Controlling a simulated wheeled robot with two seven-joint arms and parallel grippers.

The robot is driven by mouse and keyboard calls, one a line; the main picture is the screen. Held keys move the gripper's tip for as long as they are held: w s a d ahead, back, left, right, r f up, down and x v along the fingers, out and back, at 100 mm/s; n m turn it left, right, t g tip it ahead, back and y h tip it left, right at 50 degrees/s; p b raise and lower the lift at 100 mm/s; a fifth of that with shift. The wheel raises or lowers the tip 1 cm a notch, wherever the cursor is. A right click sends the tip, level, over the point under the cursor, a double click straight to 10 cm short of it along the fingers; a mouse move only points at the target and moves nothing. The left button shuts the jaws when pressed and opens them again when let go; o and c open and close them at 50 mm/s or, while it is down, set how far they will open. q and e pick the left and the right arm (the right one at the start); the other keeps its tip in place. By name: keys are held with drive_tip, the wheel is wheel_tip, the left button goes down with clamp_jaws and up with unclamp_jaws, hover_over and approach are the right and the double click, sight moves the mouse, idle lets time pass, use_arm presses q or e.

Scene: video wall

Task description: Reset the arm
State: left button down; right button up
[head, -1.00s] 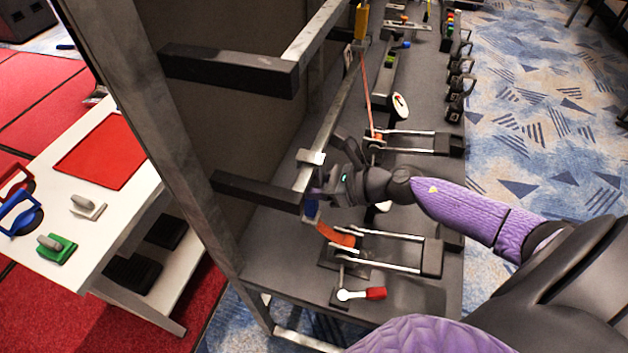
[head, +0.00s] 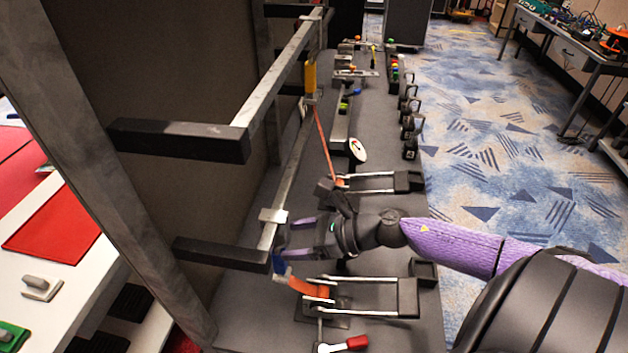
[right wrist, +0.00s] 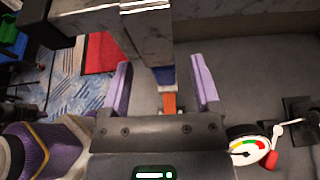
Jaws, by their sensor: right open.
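My right gripper (head: 285,238) reaches in from the right on its purple and black arm, over the grey bench. Its two purple fingers are apart, and it also shows open and empty in the right wrist view (right wrist: 160,75). A blue piece (head: 279,264) with an orange strap (head: 310,288) hangs at the end of a metal rail (head: 268,237), just below and left of the fingers. In the right wrist view the blue piece (right wrist: 164,76) and the strap (right wrist: 169,103) show beyond the finger gap. My left gripper is not in view.
Metal rails with black beam ends (head: 182,140) stand left of my arm. A clamp with two bars (head: 365,297) and a red-handled lever (head: 350,344) lie in front on the bench. A round gauge (head: 357,150) stands farther back. Carpeted floor on the right is open.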

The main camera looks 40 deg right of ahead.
drive_tip(key=p+v, duration=0.1)
drive_tip(key=v, duration=0.5)
drive_tip(key=s+a+f+n+g+h, duration=0.35)
drive_tip(key=s+a+n, duration=0.25)
drive_tip(key=n, duration=0.9)
drive_tip(key=s+a+f+n+g+h, duration=0.3)
drive_tip(key=s+a+n+g+h, duration=0.25)
drive_tip(key=n, duration=0.95)
drive_tip(key=s+f+b, duration=0.2)
drive_tip(key=f, duration=0.9)
drive_tip(key=s+f+b, duration=0.1)
drive_tip(key=s+f, duration=0.1)
drive_tip(key=f, duration=0.9)
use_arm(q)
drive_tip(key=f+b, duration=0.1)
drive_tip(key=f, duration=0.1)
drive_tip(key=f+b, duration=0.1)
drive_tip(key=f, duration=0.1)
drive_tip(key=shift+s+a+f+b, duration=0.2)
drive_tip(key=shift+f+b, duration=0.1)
use_arm(e)
drive_tip(key=s+d+f, duration=0.2)
drive_tip(key=s+f, duration=1)
drive_tip(key=shift+s+d+n+g, duration=0.3)
